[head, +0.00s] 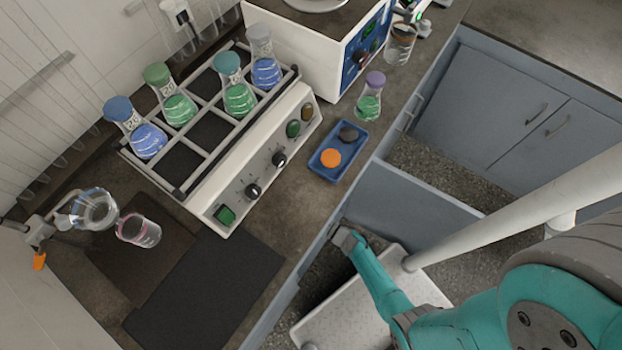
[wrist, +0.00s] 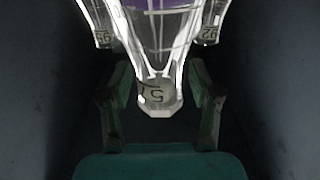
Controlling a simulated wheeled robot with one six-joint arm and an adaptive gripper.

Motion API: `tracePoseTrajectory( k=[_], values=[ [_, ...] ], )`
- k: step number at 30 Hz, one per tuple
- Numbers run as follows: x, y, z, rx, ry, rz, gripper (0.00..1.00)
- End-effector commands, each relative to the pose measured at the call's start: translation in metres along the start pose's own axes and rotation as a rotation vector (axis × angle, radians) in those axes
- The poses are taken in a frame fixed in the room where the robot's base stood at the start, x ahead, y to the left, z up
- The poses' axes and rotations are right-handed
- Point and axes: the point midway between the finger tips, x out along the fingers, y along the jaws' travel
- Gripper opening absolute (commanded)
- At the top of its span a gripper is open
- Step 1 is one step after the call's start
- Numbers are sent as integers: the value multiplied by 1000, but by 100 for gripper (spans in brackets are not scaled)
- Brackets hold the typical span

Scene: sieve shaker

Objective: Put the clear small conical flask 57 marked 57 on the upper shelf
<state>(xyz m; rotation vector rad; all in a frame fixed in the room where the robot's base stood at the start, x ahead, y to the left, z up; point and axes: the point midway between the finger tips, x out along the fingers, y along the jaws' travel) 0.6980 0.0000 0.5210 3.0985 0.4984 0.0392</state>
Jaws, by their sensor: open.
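In the wrist view a clear flask (wrist: 155,92) has its narrow end toward me, with a pale label showing an upside-down 5. The rest of its marking is not legible, so I cannot confirm it reads 57. My gripper (wrist: 160,101) is open, with one finger on each side of this end. I cannot tell whether either finger touches it. A purple patch shows at the top, behind or in the glass. Two more labelled clear parts flank it. The upper shelf is not identifiable.
On the counter, a shaker rack (head: 228,150) holds several capped flasks. A purple-capped flask (head: 369,98) with green liquid stands near a blue tray (head: 327,173) with two discs. A beaker (head: 400,46) stands behind. The dark mat (head: 205,290) is bare.

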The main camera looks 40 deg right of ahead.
Motion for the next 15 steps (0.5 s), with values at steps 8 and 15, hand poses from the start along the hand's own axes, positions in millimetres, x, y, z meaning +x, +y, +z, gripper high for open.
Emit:
tracePoseTrajectory(
  k=[8, 15],
  values=[
    [-2, 1, -4, 2, -26, 5, 62],
    [-35, 2, -5, 3, -21, 9, 62]
  ],
)
